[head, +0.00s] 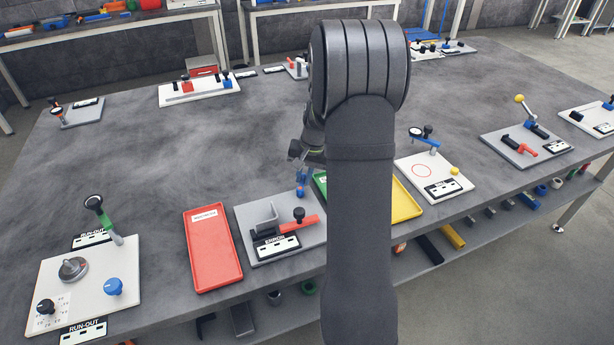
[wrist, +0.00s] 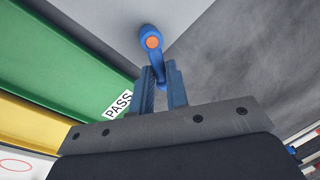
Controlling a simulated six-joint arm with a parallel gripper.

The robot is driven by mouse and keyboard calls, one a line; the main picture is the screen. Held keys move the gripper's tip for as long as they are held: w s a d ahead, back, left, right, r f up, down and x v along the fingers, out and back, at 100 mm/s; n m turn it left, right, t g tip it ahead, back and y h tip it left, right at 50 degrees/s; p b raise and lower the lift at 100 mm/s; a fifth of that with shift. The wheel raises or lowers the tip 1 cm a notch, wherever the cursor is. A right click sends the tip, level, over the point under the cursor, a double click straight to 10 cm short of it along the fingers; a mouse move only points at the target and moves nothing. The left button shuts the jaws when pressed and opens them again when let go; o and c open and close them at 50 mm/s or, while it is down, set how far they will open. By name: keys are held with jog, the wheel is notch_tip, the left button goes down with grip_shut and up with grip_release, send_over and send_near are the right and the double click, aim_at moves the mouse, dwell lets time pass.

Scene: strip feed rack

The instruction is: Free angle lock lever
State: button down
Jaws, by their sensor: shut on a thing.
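A blue lever (wrist: 150,36) with an orange round cap on its hub shows in the wrist view, on a light grey surface. Its arm reaches down between my two blue fingers. My gripper (wrist: 160,72) is shut on that arm, and the hub stands clear beyond the fingertips. In the head view my gripper (head: 302,172) is above the back right part of a grey plate (head: 247,222), partly behind my own arm. The lever's blue and orange hub (head: 300,192) shows just below it. The lever's lower fixing is hidden.
A red tray (head: 212,250) lies to the left. A green tray (wrist: 60,62) marked PASS and a yellow tray (head: 404,203) lie to the right.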

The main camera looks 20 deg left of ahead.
jog(key=n, duration=0.1)
jog(key=a+n, duration=0.1)
jog(key=n, duration=0.2)
jog(key=shift+s+a+n+g, duration=0.2)
jog(key=shift+s+n+g, duration=0.1)
jog(key=shift+g, duration=0.1)
jog(key=shift+s+a+n+h, duration=0.15)
jog(key=shift+a+n+h, duration=0.05)
jog(key=shift+n, duration=0.55)
jog(key=shift+s+a+n+h, duration=0.1)
jog(key=shift+a+n+h, duration=0.1)
jog(key=shift+n, duration=0.55)
jog(key=c, duration=1.4)
grip_release()
jog(key=shift+r, duration=0.1)
notch_tip(320, 180, up, 17)
jog(key=w+d, duration=0.2)
jog(key=shift+w, duration=0.35)
